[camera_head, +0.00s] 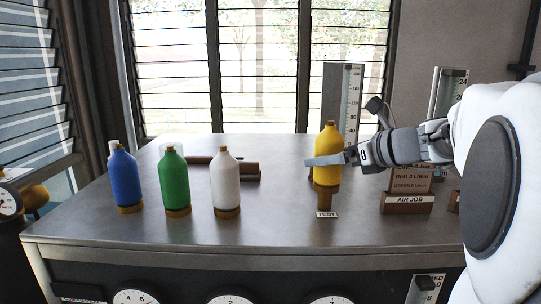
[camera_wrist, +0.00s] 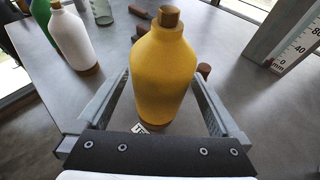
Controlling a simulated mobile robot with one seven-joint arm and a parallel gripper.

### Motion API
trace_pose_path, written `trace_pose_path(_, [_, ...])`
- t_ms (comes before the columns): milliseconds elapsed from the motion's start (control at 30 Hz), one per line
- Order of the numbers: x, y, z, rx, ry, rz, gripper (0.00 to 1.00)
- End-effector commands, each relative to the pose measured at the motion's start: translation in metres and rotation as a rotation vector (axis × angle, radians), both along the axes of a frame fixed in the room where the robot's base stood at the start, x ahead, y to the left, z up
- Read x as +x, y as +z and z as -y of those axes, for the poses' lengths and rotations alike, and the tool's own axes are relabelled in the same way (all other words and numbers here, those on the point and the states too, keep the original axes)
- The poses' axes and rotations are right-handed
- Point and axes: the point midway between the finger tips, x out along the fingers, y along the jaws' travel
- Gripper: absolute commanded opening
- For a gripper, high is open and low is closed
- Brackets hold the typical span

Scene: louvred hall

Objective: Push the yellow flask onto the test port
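The yellow flask (camera_head: 329,140) with a brown cap stands upright in the middle right of the head view. My gripper (camera_head: 327,160) reaches in from the right, with a finger across the front of the flask. In the wrist view the flask (camera_wrist: 165,75) is between my two fingers, whose tips meet its sides; the gripper is shut on it. The brass test port (camera_head: 325,198) is directly below the flask, behind a TEST label (camera_head: 327,215). The flask's lower end is at the port's top; whether it is seated I cannot tell.
Blue (camera_head: 124,178), green (camera_head: 174,180) and white (camera_head: 225,180) flasks stand to the left on the metal bench (camera_head: 275,225). A ruled gauge (camera_head: 343,95) stands behind. An AIR JOB block (camera_head: 408,203) is at right. The bench between the white flask and port is clear.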

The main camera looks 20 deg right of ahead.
Motion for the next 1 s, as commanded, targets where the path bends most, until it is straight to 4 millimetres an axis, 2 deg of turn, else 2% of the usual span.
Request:
trace_pose_path(167, [-0.001, 0.002, 0.001, 0.0, 0.0, -0.002, 1.0])
trace_pose_path(700, [-0.032, 0.056, 0.015, 0.0, 0.0, -0.001, 1.0])
trace_pose_path(1000, [-0.036, 0.057, 0.016, 0.0, 0.001, -0.001, 1.0])
